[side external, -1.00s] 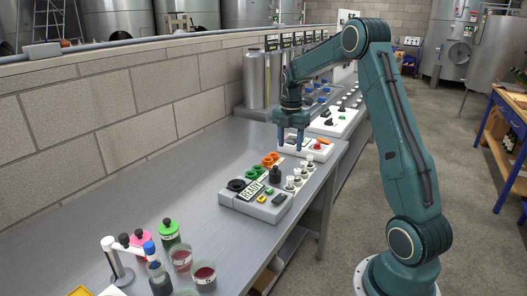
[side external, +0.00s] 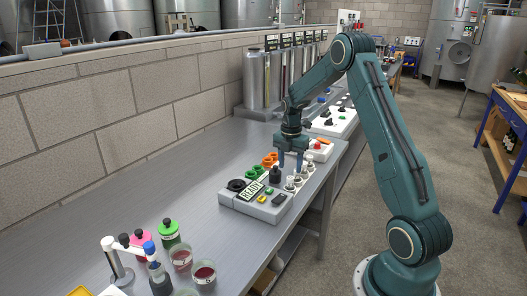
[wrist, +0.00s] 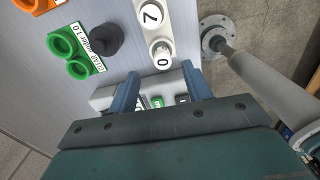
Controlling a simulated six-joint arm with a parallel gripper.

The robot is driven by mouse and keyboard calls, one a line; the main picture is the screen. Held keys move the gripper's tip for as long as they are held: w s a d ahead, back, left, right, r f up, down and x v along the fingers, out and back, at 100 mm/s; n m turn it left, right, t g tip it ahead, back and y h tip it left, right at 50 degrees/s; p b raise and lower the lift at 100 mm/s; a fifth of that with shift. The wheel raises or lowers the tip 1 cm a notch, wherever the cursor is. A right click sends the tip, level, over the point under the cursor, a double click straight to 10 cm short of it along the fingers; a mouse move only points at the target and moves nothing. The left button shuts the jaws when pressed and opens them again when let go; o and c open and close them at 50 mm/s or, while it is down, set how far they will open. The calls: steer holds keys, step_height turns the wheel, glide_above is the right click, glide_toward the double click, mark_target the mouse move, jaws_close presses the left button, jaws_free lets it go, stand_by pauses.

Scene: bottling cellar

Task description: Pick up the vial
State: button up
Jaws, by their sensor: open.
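I see no contact. Which vial is meant cannot be told.
The grey meter (side external: 234,203) has a READY display. A black knobbed piece (side external: 275,175) and orange rings (side external: 269,160) stand close to my gripper. Green rings (wrist: 61,45) show in the wrist view. Bottles and cups stand at the near bench end; the bench (side external: 180,195) left of the meter is clear.

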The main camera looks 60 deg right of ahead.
mark_target(291, 177)
steer(key=shift+f, duration=0.35)
steer(key=shift+s+a+f, duration=0.1)
steer(key=shift+s+f, duration=0.05)
steer(key=shift+f, duration=1.15)
steer(key=shift+s+f, duration=0.1)
steer(key=shift+f, duration=1.2)
steer(key=c, duration=1.1)
steer(key=shift+o, duration=0.2)
steer(key=shift+r, duration=0.2)
step_height(291, 177, up, 20)
steer(key=shift+f, duration=0.15)
